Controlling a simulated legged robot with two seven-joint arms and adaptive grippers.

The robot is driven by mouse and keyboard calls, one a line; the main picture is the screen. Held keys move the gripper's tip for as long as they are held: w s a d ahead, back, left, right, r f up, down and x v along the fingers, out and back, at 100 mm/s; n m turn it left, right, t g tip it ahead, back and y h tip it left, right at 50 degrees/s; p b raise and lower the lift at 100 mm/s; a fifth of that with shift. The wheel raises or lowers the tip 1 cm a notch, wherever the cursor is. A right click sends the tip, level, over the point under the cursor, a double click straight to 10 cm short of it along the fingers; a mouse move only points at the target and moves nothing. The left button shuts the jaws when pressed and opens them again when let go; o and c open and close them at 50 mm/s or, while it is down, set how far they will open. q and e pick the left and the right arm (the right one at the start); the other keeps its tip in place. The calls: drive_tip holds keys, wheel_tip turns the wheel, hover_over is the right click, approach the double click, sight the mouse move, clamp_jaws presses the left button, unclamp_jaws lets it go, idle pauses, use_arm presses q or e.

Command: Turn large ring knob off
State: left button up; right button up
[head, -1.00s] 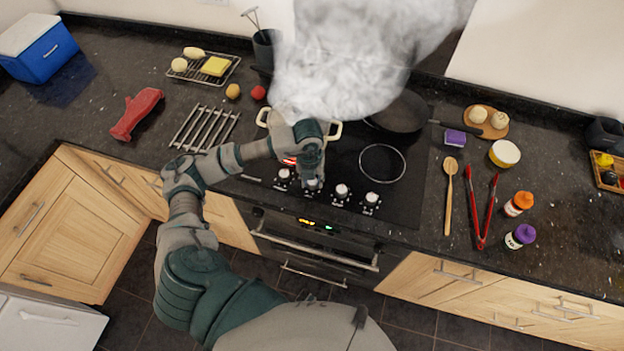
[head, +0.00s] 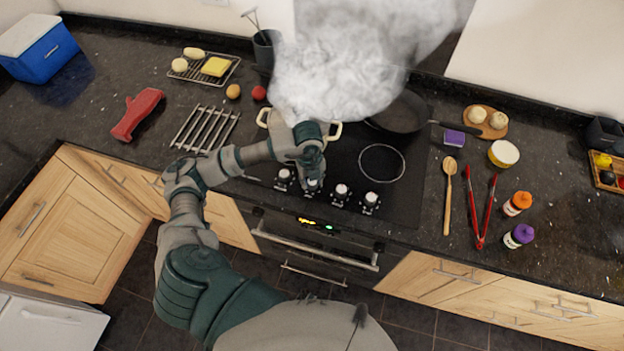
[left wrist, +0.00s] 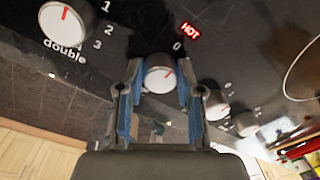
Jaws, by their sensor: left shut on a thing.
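The hob's knobs stand in a row along its front edge. My left gripper (head: 312,183) comes down on the second knob from the left. In the left wrist view, its two fingers are closed on both sides of that white-faced knob (left wrist: 158,78). The knob's red mark points up and a little right, toward a printed 0. A red HOT sign (left wrist: 190,32) is lit near it. The knob labelled "double" (left wrist: 62,24) is at upper left, outside the fingers. I cannot read a label for the held knob. My right gripper is not in view.
Thick white smoke (head: 340,60) hides much of a pot with cream handles (head: 334,131) behind my gripper. A dark pan (head: 400,112) stands at the hob's back right. A wooden spoon (head: 448,195) and red tongs (head: 480,210) lie right of the hob.

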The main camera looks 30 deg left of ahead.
use_arm(q)
drive_tip(key=shift+w+a+r, duration=0.1)
drive_tip(key=shift+w+r, duration=0.05)
drive_tip(key=shift+w, duration=0.05)
drive_tip(key=o, duration=1.2)
drive_tip(key=shift+c, duration=0.2)
wheel_tip(320, 180, up, 12)
drive_tip(key=shift+s+a+f, duration=0.2)
drive_tip(key=shift+a, duration=0.1)
